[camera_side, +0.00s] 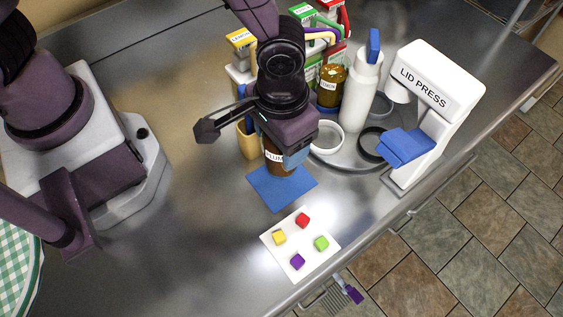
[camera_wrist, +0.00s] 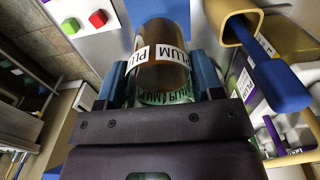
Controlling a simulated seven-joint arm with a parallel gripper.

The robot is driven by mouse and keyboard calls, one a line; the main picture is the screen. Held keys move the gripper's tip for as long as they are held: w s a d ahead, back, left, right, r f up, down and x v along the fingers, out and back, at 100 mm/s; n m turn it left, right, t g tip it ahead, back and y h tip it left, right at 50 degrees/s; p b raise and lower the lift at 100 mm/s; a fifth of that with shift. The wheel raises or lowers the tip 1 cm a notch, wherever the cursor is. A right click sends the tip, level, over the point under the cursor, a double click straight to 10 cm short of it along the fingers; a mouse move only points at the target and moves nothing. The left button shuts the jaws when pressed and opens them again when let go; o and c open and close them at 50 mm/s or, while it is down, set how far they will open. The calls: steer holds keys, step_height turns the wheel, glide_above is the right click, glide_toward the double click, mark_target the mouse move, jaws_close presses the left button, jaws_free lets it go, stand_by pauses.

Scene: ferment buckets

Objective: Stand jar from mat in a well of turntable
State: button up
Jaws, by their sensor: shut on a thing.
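The brown jar (camera_side: 274,166) with a white PLUM label is between the fingers of my gripper (camera_side: 284,154), which is shut on it. It also shows upright between the blue fingers in the wrist view (camera_wrist: 162,72). The jar is over the blue mat (camera_side: 283,190); whether its base touches the mat I cannot tell. The grey turntable (camera_side: 352,164) lies to the right. It has a white-rimmed well (camera_side: 327,137) and a black-rimmed well (camera_side: 371,144), both looking empty. Another amber jar (camera_side: 331,84) stands in a blue well at its back. My wrist hides part of the turntable.
A white card (camera_side: 300,245) with coloured cubes lies in front. A tan holder (camera_side: 248,140) is left of the jar.

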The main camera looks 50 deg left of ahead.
steer(key=shift+f, duration=2.55)
steer(key=o, duration=1.1)
steer(key=shift+f, duration=0.15)
step_height(320, 180, up, 13)
steer(key=a+r+t+h, duration=0.1)
steer(key=a+r+t, duration=0.2)
steer(key=a+r, duration=0.9)
steer(key=s+a+r+t, duration=0.1)
steer(key=s+a+r, duration=0.1)
steer(key=s+a, duration=0.1)
steer(key=s+a+r+t+y, duration=0.1)
steer(key=s+a+r, duration=0.2)
steer(key=a, duration=0.3)
steer(key=shift+s+a+t, duration=0.3)
steer(key=shift+s, duration=0.1)
